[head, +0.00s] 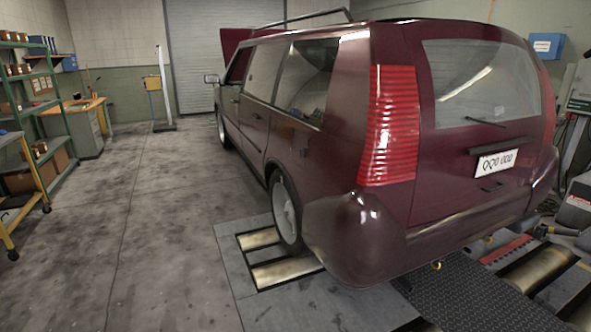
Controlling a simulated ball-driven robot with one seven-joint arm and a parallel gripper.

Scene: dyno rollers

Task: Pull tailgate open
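A dark red car stands with its rear towards me in the head view. Its tailgate (451,178) is shut, with a rear window (478,80), a wiper (485,121) and a white number plate (496,162). The rear bumper (370,240) juts out beneath. My gripper is not in view.
Metal roller beds (285,270) lie in the floor under the rear wheel (285,210), with more rollers (540,270) at right. A dark tread plate (465,295) lies behind the car. Green shelves (45,120) stand at left. The concrete floor (150,220) between is clear.

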